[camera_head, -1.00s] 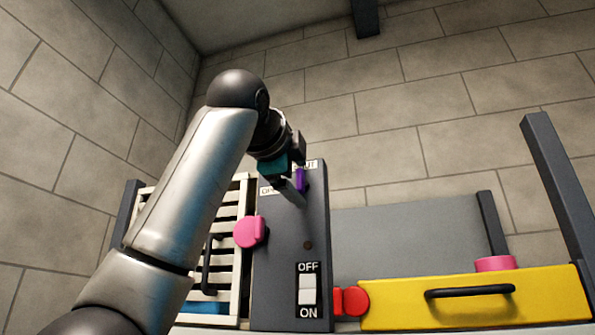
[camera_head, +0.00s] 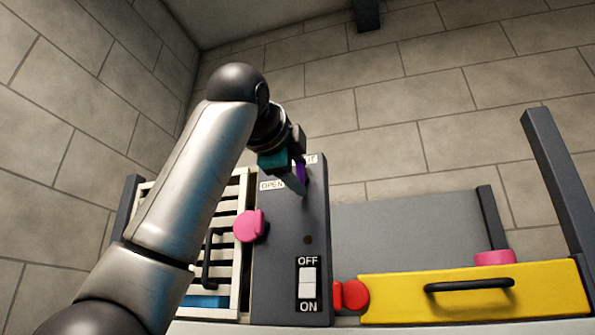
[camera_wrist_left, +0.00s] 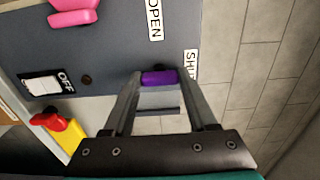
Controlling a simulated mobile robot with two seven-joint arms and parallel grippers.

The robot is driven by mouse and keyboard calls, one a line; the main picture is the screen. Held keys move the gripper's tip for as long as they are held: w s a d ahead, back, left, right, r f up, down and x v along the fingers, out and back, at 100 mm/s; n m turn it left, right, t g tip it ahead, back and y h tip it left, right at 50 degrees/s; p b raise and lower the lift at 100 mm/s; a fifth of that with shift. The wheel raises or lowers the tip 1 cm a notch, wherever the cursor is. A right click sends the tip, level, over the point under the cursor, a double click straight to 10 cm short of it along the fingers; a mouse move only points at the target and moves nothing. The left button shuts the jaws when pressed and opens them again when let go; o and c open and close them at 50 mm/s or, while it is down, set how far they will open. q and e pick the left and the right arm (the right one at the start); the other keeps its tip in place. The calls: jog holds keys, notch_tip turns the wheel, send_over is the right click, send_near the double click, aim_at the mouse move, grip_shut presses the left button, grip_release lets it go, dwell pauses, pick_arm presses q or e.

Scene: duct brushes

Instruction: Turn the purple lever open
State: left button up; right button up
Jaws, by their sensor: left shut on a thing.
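There the lever sits nearer the SHUT label (camera_wrist_left: 190,64) than the OPEN label (camera_wrist_left: 155,18). My right gripper is not in view.
A pink knob (camera_head: 249,226) and a white OFF/ON switch (camera_head: 307,283) are on the panel. A white slatted door (camera_head: 238,270) is to the left. A red knob (camera_head: 353,296) and a yellow drawer front (camera_head: 475,292) with a black handle are to the right.

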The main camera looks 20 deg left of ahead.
pick_arm(q)
jog(key=shift+n, duration=0.3)
jog(key=n, duration=0.3)
jog(key=shift+n, duration=0.4)
jog(key=n, duration=0.9)
jog(key=shift+n, duration=2.2)
jog(key=o, duration=1.4)
jog(key=shift+c, duration=0.2)
jog(key=shift+b, duration=0.3)
